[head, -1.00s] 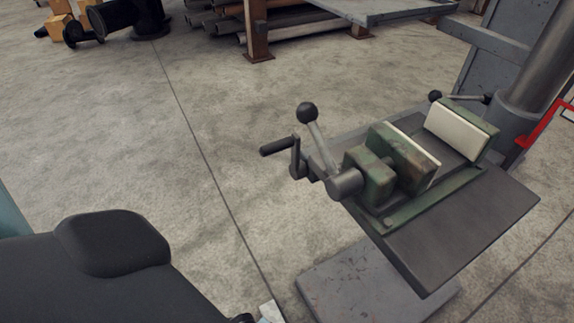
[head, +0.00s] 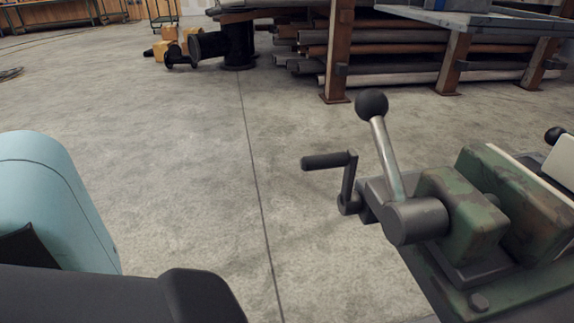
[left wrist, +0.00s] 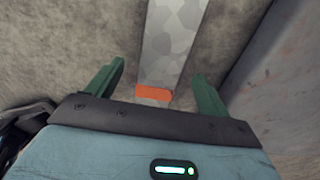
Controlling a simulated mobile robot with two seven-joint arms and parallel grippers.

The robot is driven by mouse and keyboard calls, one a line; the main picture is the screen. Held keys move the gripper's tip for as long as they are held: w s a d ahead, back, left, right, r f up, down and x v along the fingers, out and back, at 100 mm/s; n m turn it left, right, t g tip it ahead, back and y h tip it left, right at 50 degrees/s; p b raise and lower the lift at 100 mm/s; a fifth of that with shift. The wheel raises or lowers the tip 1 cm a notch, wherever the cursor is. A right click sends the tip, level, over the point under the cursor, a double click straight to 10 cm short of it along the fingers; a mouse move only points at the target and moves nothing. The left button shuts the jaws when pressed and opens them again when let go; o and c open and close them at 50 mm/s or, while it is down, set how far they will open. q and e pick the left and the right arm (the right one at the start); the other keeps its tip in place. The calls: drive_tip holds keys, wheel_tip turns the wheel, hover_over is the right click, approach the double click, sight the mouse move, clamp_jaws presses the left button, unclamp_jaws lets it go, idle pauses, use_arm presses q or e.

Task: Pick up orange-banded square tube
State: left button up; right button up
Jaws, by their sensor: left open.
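The orange-banded square tube (left wrist: 173,42) shows in the left wrist view as a mottled grey galvanized bar, running from the top edge down toward my gripper. Its orange band (left wrist: 153,93) is near the palm. My left gripper (left wrist: 158,72) is open, with one green finger on each side of the tube and a visible gap to both. Whether the tube lies fully between the fingers in depth I cannot tell. The tube's lower end is hidden behind the gripper body. The tube and both grippers are out of the head view.
A green vise (head: 465,215) with a crank and ball lever stands close at the right. A rack of pipes (head: 400,50) and black flanged pipe (head: 238,45) are at the back. A grey slab (left wrist: 285,75) flanks the right finger. Mid-floor is clear.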

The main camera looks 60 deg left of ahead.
use_arm(q)
drive_tip(key=shift+f, duration=0.55)
wheel_tip(320, 180, down, 5)
drive_tip(key=b, duration=0.4)
drive_tip(key=shift+w+a+f, duration=0.1)
drive_tip(key=shift+w, duration=0.05)
drive_tip(key=shift+c, duration=0.6)
drive_tip(key=c, duration=1.3)
